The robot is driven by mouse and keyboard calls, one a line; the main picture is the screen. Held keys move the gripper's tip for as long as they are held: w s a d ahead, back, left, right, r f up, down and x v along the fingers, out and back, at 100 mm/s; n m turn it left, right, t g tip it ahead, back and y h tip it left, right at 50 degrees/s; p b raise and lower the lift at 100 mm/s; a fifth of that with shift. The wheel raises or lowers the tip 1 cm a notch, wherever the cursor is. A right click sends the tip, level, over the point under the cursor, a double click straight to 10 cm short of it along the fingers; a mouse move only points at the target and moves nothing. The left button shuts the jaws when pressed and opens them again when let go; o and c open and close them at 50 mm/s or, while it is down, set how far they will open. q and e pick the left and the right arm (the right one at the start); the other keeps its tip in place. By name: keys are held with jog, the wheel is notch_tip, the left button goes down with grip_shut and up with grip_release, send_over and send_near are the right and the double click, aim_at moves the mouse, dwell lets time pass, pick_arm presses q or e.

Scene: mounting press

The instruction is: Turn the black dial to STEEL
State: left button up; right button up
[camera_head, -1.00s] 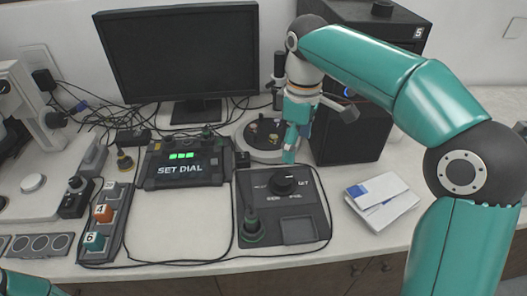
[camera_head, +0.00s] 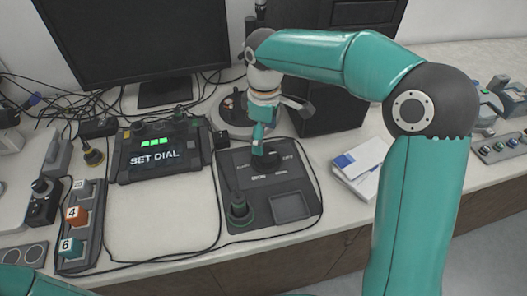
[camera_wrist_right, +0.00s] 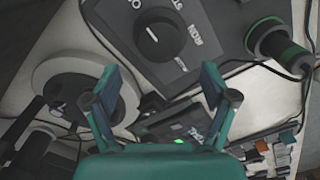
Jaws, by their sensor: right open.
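The black dial (camera_head: 268,161) sits on a dark control panel (camera_head: 240,190) in the head view, partly covered by my right gripper (camera_head: 259,146). In the right wrist view the round dial (camera_wrist_right: 160,35) shows whole, with a white pointer line. The label IRON reads beside it; other labels are cut off or too blurred to read. My right gripper (camera_wrist_right: 160,78) is open and empty. Its fingers are spread, and the dial lies just beyond the tips, not between them. Only a piece of my left arm shows at the lower left of the head view; its gripper is out of frame.
A display (camera_head: 157,155) reads SET DIAL with green lights. The panel also carries a green-ringed knob (camera_head: 239,208) and a shallow square tray (camera_head: 291,206). A booklet (camera_head: 362,166) lies to the right. A black monitor (camera_head: 135,40) and cables stand behind.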

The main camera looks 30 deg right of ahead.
aim_at(266, 152)
notch_tip(266, 152, down, 6)
jog(key=shift+c, duration=0.2)
jog(key=shift+a, duration=0.1)
jog(key=c, duration=1.1)
jog(key=shift+m, duration=0.4)
jog(key=m, duration=0.2)
jog(key=m+b, duration=0.1)
jog(key=m, duration=0.2)
jog(key=shift+w+d, duration=0.15)
jog(key=shift+d, duration=0.05)
jog(key=m, duration=0.6)
jog(key=shift+d+b, duration=0.15)
jog(key=shift+b, duration=0.2)
jog(key=shift+r, duration=0.1)
